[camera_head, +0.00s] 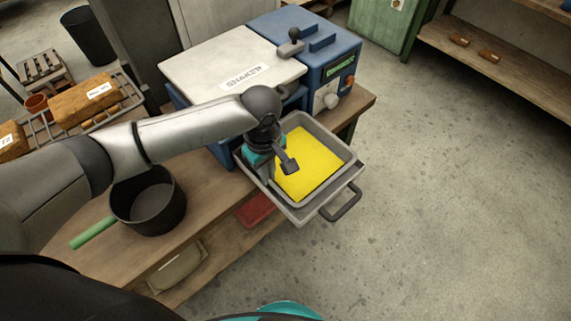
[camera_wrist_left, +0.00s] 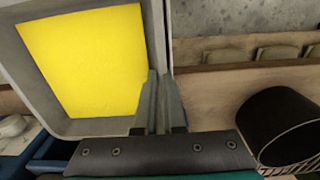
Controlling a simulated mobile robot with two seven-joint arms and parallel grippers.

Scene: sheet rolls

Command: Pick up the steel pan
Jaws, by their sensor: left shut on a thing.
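The steel pan (camera_head: 330,134) is a grey rectangular pan with a flat yellow layer (camera_head: 310,165) in its bottom. It sits in a grey pull-out drawer with a dark handle (camera_head: 342,203) at the front of the blue shaker. My left gripper (camera_head: 268,178) is over the pan's left side, pointing down. In the left wrist view the gripper's fingers (camera_wrist_left: 160,105) are shut on the wall of the pan (camera_wrist_left: 48,98), one on each side. The fingertips are partly hidden in the head view. My right gripper is not in view.
The shaker (camera_head: 235,70) stands on a wooden bench behind the pan. A black pot (camera_head: 148,200) with a green handle stands on the bench at left. Brown blocks (camera_head: 84,100) lie on a rack at far left. The floor at right is clear.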

